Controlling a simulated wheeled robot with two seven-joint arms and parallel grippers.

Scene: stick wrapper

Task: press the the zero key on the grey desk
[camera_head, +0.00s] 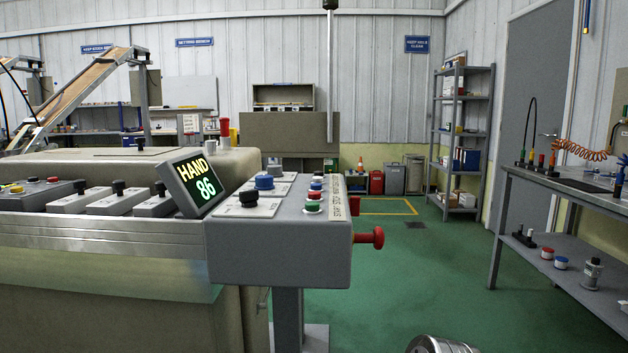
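The grey desk (280,244) stands left of centre on a grey post. A dark display (192,187) at its left reads HAND 86. On its top are a black knob (249,198), a blue knob (264,182) and a grey knob (274,169) on pale plates. Along its right side runs a row of small buttons, with a blue one (315,187) and a green one (312,207) among them. A red mushroom-shaped knob (370,237) sticks out to the right. The labels are too small to read, so I cannot tell which key is zero.
A long machine (110,240) with several black-knobbed boxes adjoins the desk on the left. A workbench (560,184) stands at the right, with shelves (461,135) behind. The green floor (430,270) between desk and bench is mostly clear. A metallic round part shows at the bottom edge.

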